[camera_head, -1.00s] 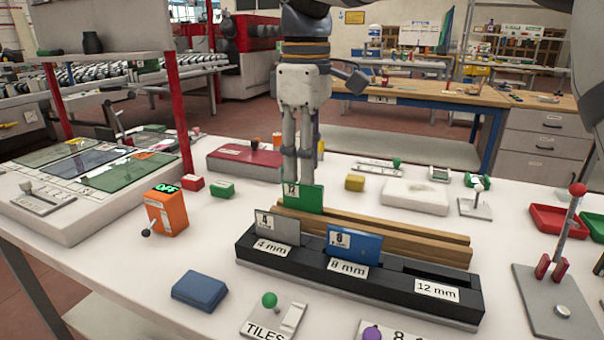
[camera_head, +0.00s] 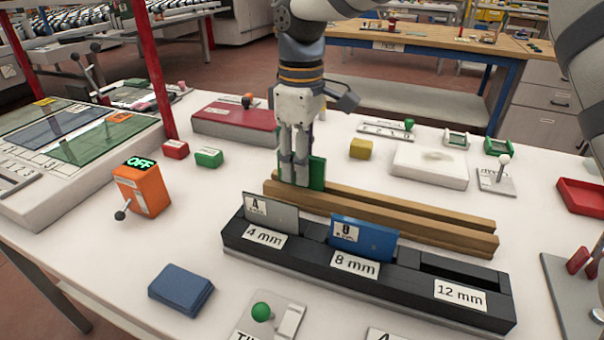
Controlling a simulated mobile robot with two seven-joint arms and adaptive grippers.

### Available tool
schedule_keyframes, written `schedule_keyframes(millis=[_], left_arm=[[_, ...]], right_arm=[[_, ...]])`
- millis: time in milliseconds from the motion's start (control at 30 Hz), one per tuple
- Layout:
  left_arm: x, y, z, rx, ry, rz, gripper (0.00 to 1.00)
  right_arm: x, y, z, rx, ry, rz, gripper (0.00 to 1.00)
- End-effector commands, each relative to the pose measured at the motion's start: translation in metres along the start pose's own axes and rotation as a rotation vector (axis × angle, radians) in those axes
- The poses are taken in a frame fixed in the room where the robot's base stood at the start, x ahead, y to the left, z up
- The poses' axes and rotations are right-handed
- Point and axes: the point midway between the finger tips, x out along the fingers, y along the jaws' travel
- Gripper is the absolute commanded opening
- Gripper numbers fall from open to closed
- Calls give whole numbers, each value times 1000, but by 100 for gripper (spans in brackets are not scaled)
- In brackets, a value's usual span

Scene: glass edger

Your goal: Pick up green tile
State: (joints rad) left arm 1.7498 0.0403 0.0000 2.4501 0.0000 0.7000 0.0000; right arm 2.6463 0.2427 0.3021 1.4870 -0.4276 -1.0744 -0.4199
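The green tile (camera_head: 318,173) stands upright at the left end of the wooden rack (camera_head: 400,218), behind the black slotted holder. My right gripper (camera_head: 293,180) points straight down at the tile, with its fingertips low beside it. The near fingers cover the tile's left part and its label. The far side of the grip is mostly hidden, so I cannot tell whether the fingers press on the tile. My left gripper is out of view.
The black holder (camera_head: 400,272) carries a grey tile (camera_head: 271,213) at 4 mm and a blue tile (camera_head: 362,240) at 8 mm; its 12 mm slot is empty. An orange OFF switch box (camera_head: 143,190) stands left. A yellow block (camera_head: 361,149) and white block (camera_head: 430,167) lie behind right.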

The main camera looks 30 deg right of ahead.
Motion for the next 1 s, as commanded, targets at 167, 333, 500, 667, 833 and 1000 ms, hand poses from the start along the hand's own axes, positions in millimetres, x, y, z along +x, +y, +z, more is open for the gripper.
schedule_keyframes(millis=[167, 333, 500, 667, 833, 1000], left_arm=[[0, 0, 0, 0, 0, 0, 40], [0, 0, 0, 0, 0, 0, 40], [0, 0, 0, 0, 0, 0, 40], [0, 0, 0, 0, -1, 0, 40], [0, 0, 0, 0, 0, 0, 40], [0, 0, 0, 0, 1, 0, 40]], right_arm=[[12, 0, 0, 0, -1, 0, 33], [11, 0, 0, 0, -1, 1, 22], [11, 0, 0, 0, -1, 1, 0], [10, 0, 0, 0, 0, 1, 0], [10, 0, 0, 0, 0, 2, 0], [-8, 1, -1, 1, 3, 3, 0]])
